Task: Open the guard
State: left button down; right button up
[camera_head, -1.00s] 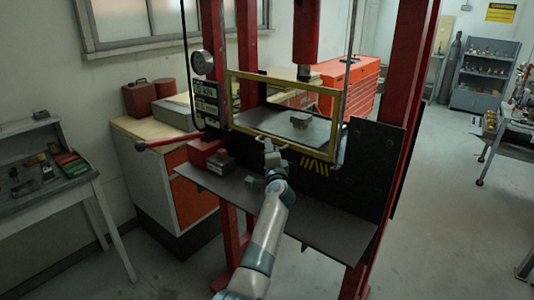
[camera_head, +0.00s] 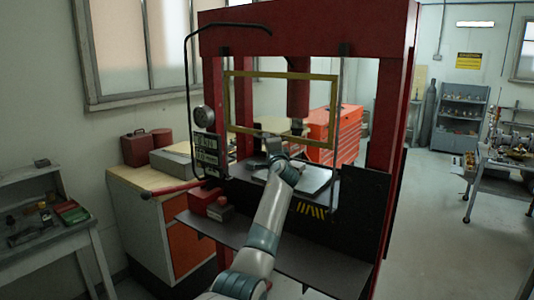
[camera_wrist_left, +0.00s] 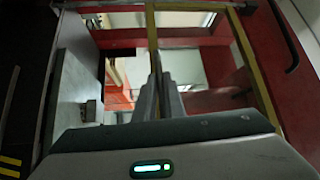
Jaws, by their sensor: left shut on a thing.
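The guard (camera_head: 283,75) is a yellow rectangular frame around a see-through panel on the front of the red press (camera_head: 393,110). In the head view it stands raised, its lower bar above the press bed (camera_head: 315,180). My left gripper (camera_head: 273,148) is shut at the guard's lower bar, near the middle. In the left wrist view the fingers (camera_wrist_left: 166,95) close on a yellow bar of the guard (camera_wrist_left: 152,30). The exact contact is partly hidden by the fingers. My right gripper is not in view.
A red lever (camera_head: 172,189) sticks out left of the press. A bent black tube (camera_head: 188,80) and a pressure gauge (camera_head: 204,116) are at its left side. A dark shelf (camera_head: 290,262) juts out below the bed. A workbench (camera_head: 150,178) stands at left.

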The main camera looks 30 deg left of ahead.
pick_arm(q)
notch_tip(320, 180, up, 2)
jog(key=shift+r, duration=0.1)
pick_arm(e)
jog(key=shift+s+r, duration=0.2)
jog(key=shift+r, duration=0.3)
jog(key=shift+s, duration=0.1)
pick_arm(q)
jog(key=c, duration=1.8)
grip_release()
jog(key=shift+c, duration=0.2)
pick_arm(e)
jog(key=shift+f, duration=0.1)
